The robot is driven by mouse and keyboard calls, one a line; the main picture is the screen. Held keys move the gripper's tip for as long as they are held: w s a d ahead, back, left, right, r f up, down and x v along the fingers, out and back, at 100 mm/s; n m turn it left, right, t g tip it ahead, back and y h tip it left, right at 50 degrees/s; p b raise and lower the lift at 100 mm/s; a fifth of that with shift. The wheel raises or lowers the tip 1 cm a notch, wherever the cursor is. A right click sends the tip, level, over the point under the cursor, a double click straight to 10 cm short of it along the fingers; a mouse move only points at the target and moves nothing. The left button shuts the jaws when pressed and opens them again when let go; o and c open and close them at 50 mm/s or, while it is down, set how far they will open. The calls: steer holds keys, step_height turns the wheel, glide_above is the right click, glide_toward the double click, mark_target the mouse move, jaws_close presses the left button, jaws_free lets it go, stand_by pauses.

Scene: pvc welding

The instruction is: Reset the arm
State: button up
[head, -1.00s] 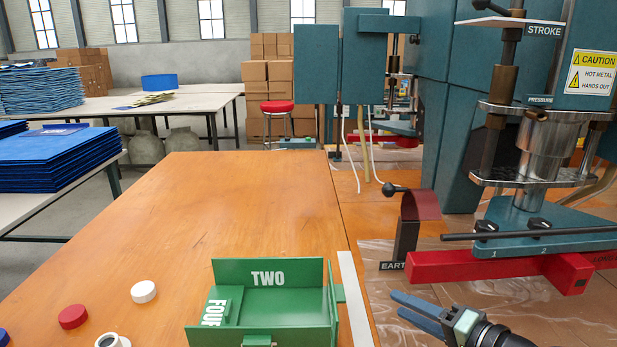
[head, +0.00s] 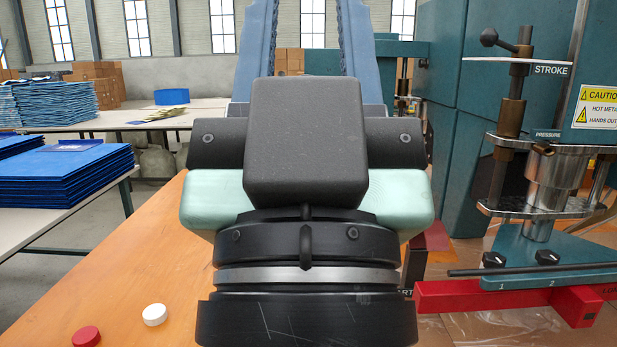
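My gripper (head: 308,22) fills the middle of the head view, raised and very close to the camera. Its two blue fingers point up and away, parallel, and their tips run to or past the top edge. A wide gap lies between them, with only the far wall, windows and boxes showing through it, so the gripper is open and empty. My dark wrist and pale green gripper body hide the centre of the table.
The wooden table (head: 140,265) carries a white cap (head: 154,315) and a red cap (head: 86,336) at front left. The teal press (head: 540,225) with its red base (head: 490,297) stands at right. Blue sheets (head: 70,172) are stacked on a side table at left.

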step_height(320, 180, up, 21)
steer(key=p, duration=1.8)
steer(key=shift+f, duration=0.2)
steer(key=shift+f, duration=0.1)
